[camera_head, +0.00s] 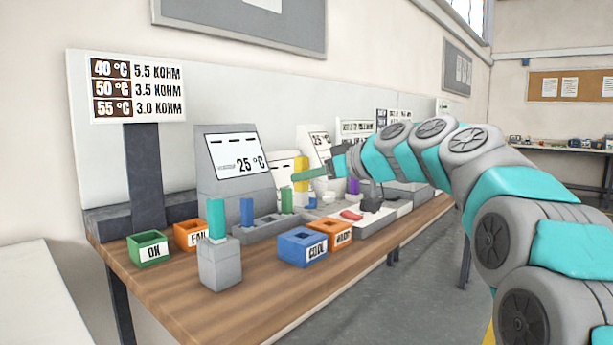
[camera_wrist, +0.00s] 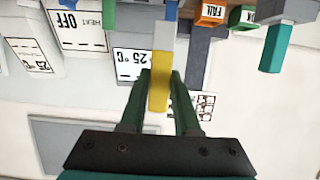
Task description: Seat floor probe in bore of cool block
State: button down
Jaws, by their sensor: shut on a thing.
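My gripper (camera_wrist: 160,80) is shut on an upright yellow piece (camera_wrist: 158,92), which I take to be the floor probe. A whitish section (camera_wrist: 165,36) follows its yellow part; I cannot tell whether the blue beyond belongs to it. The yellow piece also shows in the head view (camera_head: 301,172), raised above the bench equipment. A blue box labelled COOL (camera_head: 302,249) sits near the front edge, below and apart from my gripper. A grey station reading 25 °C (camera_head: 234,165) stands behind. I cannot tell which part is the cool block; no bore shows clearly.
A grey block (camera_head: 221,268) with a teal rod (camera_head: 216,218) stands at the front left. Green OK (camera_head: 150,250) and orange FAIL (camera_head: 190,236) boxes are behind it. An orange box (camera_head: 338,235) adjoins the COOL box. Blue (camera_head: 246,212) and green (camera_head: 287,201) rods stand nearby. The front-left wood is clear.

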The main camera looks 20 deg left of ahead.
aim_at(306, 202)
jog(key=shift+f+b, duration=0.15)
jog(key=shift+b, duration=0.2)
notch_tip(306, 202, down, 6)
jog(key=b, duration=0.6)
jog(key=shift+d+r, duration=0.1)
jog(key=shift+r, duration=0.1)
jog(key=shift+b, duration=1.05)
dwell(1.2)
jog(key=shift+f+b, duration=2.55)
jog(key=shift+b, duration=0.15)
jog(key=c, duration=0.6)
grip_release()
jog(key=shift+o, duration=0.2)
